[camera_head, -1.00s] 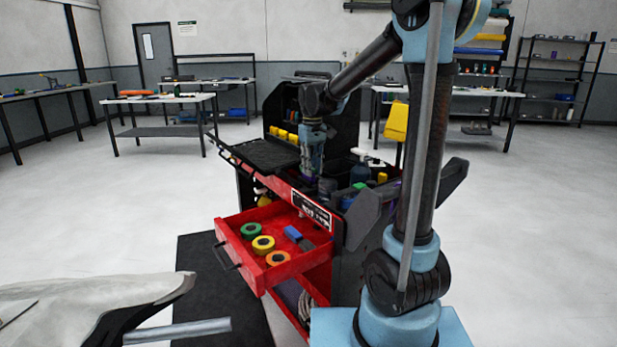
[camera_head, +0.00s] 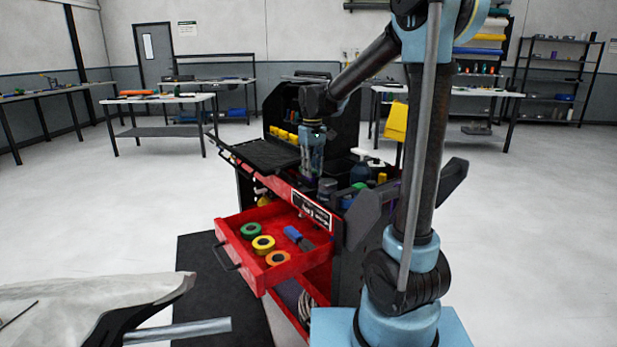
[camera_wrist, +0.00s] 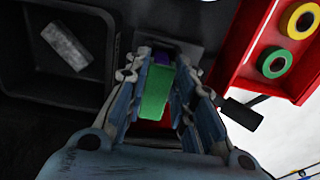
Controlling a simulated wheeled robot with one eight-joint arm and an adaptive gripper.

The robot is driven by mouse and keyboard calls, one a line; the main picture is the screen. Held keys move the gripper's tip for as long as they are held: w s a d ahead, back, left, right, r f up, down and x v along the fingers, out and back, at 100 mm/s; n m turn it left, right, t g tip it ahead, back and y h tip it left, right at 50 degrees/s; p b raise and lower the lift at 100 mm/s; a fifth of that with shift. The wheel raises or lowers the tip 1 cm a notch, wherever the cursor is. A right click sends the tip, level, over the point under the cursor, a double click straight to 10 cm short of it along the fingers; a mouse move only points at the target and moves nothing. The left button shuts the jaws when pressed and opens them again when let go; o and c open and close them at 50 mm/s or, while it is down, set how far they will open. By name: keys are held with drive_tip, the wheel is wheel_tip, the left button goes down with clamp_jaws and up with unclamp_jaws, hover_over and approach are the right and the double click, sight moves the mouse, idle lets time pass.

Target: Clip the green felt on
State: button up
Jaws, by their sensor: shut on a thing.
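A green piece (camera_wrist: 156,92), which looks like the green felt, sits between the fingers of my gripper (camera_wrist: 160,84) in the wrist view. The fingers are shut on its sides. In the head view my gripper (camera_head: 311,160) points down over the top of the red tool cart (camera_head: 312,209), and the green piece is too small to make out there.
The cart's open red drawer (camera_head: 240,250) holds green, yellow and orange tape rolls and a blue-handled tool (camera_head: 294,235). A black tray (camera_wrist: 30,85) with a grey block (camera_wrist: 66,46) lies beside my gripper. Bottles stand on the cart's right side. A pale-covered surface (camera_head: 80,290) is at front left.

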drive_tip(key=o, duration=0.8)
drive_tip(key=shift+r, duration=0.1)
